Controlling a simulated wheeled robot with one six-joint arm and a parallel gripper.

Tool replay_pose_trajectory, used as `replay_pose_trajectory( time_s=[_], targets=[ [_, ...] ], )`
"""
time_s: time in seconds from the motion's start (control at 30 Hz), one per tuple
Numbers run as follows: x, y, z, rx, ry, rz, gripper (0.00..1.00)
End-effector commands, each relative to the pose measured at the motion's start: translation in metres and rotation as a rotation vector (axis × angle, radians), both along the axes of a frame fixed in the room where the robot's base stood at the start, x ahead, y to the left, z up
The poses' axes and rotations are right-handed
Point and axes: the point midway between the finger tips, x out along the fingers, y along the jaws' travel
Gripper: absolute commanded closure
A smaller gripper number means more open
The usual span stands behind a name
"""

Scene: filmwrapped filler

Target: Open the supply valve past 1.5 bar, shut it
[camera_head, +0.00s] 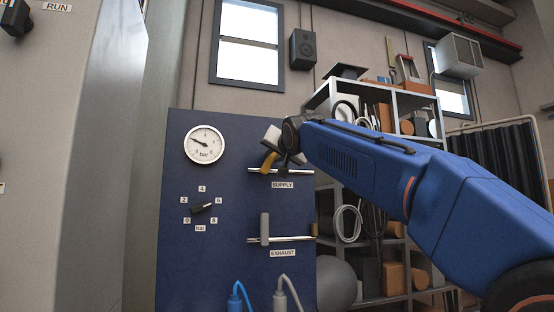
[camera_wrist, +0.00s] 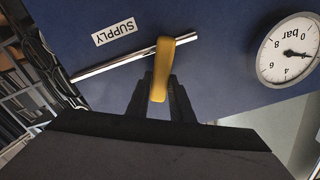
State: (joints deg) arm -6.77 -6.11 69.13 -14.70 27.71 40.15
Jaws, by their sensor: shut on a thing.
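The supply valve's yellow lever (camera_head: 267,163) sits on a horizontal metal pipe above the SUPPLY label (camera_head: 283,185) on a blue panel. It is tilted, not in line with the pipe. My gripper (camera_head: 281,158) is shut on it. In the wrist view the yellow lever (camera_wrist: 160,75) stands between the dark fingers (camera_wrist: 160,100) and crosses the pipe (camera_wrist: 110,63) at a steep angle. The round pressure gauge (camera_head: 204,145) is at the panel's upper left. Its needle points left and slightly up, seemingly near 2 bar; the exact value is too small to read.
Below, a grey exhaust lever (camera_head: 265,228) stands upright across its pipe. A black knob (camera_head: 203,207) sits left in a ring of bar numbers. Blue and grey hose ends (camera_head: 238,297) rise at the bottom. Shelves (camera_head: 405,103) with goods stand behind my arm at right.

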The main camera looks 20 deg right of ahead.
Motion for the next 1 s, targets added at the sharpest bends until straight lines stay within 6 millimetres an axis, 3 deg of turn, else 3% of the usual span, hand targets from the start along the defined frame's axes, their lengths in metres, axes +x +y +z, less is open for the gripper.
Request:
replay_pose_trajectory(
  time_s=[0.5,1.0],
  targets=[
    [0.001,0.019,0.003,-0.387,0.005,0.001,1.00],
    [0.001,0.024,0.003,-0.490,0.006,0.001,1.00]
  ],
)
